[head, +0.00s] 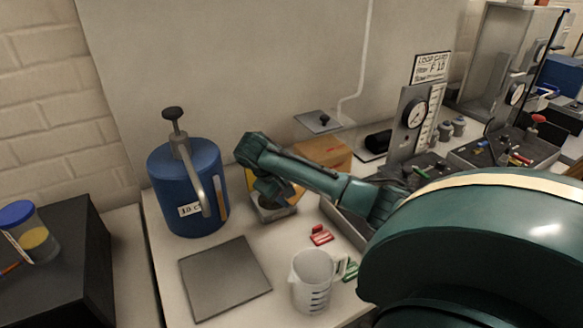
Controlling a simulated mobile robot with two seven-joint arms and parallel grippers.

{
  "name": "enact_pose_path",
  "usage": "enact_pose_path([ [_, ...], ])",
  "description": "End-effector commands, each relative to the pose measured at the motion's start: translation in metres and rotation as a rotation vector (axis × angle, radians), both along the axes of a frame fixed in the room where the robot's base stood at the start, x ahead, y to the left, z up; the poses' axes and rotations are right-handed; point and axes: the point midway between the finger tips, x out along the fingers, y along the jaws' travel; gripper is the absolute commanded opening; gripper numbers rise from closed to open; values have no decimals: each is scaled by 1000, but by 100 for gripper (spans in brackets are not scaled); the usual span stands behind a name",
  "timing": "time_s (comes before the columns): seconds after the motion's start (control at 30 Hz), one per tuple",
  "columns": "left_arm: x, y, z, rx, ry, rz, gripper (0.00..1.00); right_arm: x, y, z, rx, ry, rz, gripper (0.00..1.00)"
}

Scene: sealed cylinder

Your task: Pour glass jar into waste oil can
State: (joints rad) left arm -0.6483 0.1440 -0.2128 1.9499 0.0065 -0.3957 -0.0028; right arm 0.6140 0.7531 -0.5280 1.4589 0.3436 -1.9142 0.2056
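My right arm reaches in from the right. Its wrist bends down so that the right gripper (273,190) is over a small grey open-topped container (272,211) with yellow behind it, beside the blue can. The fingers are dark and small, so I cannot tell whether they are open or shut or hold anything. A clear jar with a blue lid and yellow contents (35,238) stands at the far left, apart from the gripper. No can is readably marked as waste oil. My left gripper is not in view.
A blue can with a pump handle (182,205) stands at the back left of the bench. A grey square plate (224,277) and a clear measuring jug (312,280) are in front. Red clips (320,236) lie near the jug. A cardboard box (323,153) is behind my forearm.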

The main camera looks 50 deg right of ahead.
Motion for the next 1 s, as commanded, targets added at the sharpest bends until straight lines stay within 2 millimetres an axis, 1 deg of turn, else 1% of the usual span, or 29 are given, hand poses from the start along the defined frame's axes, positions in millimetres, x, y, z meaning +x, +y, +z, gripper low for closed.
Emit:
enact_pose_path([
  [0.57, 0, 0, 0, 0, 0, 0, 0, 0, 0, 0, -1, 2, -1, 31],
  [1.0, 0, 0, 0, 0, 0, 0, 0, 4, 1, -1, -46, 196, 0, 31],
])
